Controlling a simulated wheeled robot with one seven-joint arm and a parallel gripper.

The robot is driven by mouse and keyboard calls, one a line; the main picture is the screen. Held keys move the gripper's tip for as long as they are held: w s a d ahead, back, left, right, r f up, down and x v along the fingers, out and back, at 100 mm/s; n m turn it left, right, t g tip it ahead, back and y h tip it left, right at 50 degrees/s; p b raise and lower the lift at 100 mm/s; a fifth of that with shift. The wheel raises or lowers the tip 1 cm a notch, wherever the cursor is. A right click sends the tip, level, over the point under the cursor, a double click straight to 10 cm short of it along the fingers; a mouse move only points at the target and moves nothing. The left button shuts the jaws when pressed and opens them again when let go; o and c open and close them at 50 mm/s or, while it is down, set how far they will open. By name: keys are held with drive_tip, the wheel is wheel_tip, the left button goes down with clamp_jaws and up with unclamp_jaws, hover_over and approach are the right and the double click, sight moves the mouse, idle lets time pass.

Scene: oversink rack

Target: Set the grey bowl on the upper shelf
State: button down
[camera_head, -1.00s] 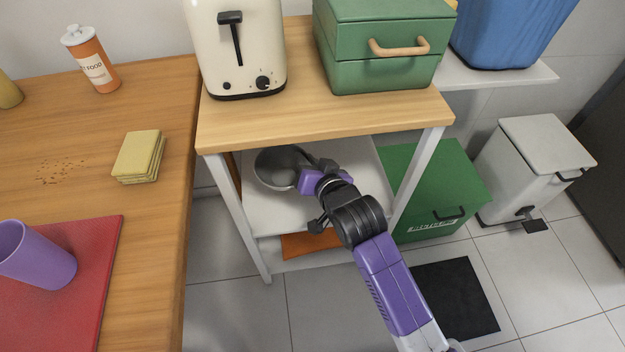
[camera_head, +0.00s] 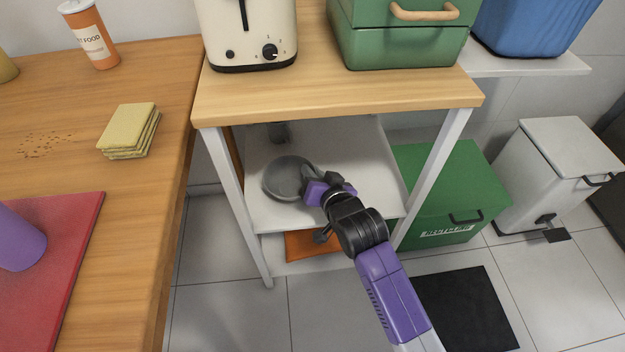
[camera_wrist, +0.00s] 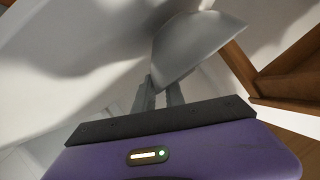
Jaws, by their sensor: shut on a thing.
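The grey bowl (camera_head: 286,180) is at the white shelf (camera_head: 358,160) under the wooden top of the rack. My gripper (camera_head: 311,183) is shut on the bowl's right side in the head view. In the wrist view the bowl (camera_wrist: 196,45) is tilted, and the fingers (camera_wrist: 160,92) meet its near edge. I cannot tell whether the bowl touches the shelf. An orange item (camera_head: 312,245) lies on a lower level of the rack.
A dark grey item (camera_head: 278,132) stands at the back of the white shelf. White legs (camera_head: 433,178) and the wooden top (camera_head: 340,98) frame the opening. A toaster (camera_head: 248,35) and a green box (camera_head: 402,40) stand above. A green recycling bin (camera_head: 455,190) is at the right.

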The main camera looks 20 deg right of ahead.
drive_tip(key=shift+f, duration=0.75)
drive_tip(key=c, duration=1.4)
unclamp_jaws()
drive_tip(key=shift+f, duration=0.15)
drive_tip(key=shift+s+r, duration=0.15)
drive_tip(key=shift+r, duration=0.1)
drive_tip(key=p+v, duration=0.4)
drive_tip(key=v, duration=0.7)
drive_tip(key=shift+s+r, duration=0.15)
drive_tip(key=shift+s, duration=0.15)
